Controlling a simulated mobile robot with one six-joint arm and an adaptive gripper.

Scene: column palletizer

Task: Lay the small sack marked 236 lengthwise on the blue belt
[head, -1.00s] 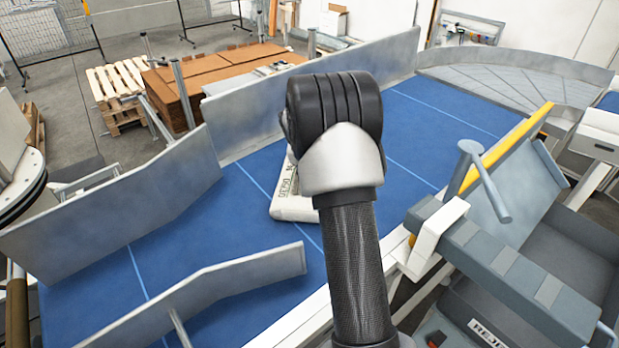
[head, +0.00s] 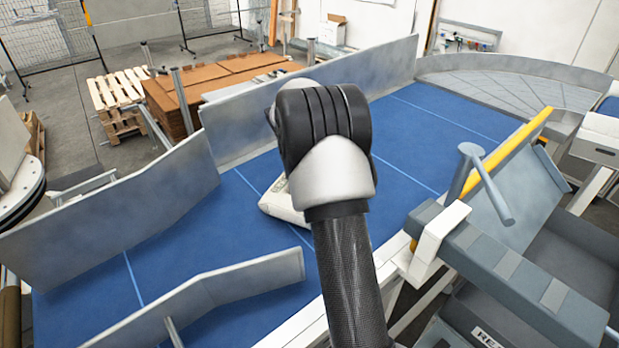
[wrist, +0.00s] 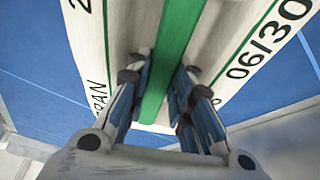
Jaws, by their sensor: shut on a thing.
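A pale sack (head: 283,208) with a green stripe is at the blue belt (head: 200,231), mostly hidden behind my arm in the head view. In the wrist view the sack (wrist: 228,40) fills the middle, with printing that includes "06/30" and a cut-off "2"; the full number is out of view. My gripper (wrist: 162,85) is shut on the sack, its fingers on either side of the green stripe. The head view hides the fingers. I cannot tell whether the sack touches the belt.
Grey metal guides (head: 115,225) and (head: 220,290) stand along the left and front of the belt. A long grey wall (head: 355,75) runs along its back. A grey machine with a yellow bar (head: 510,150) stands at right. The belt's far right part is clear.

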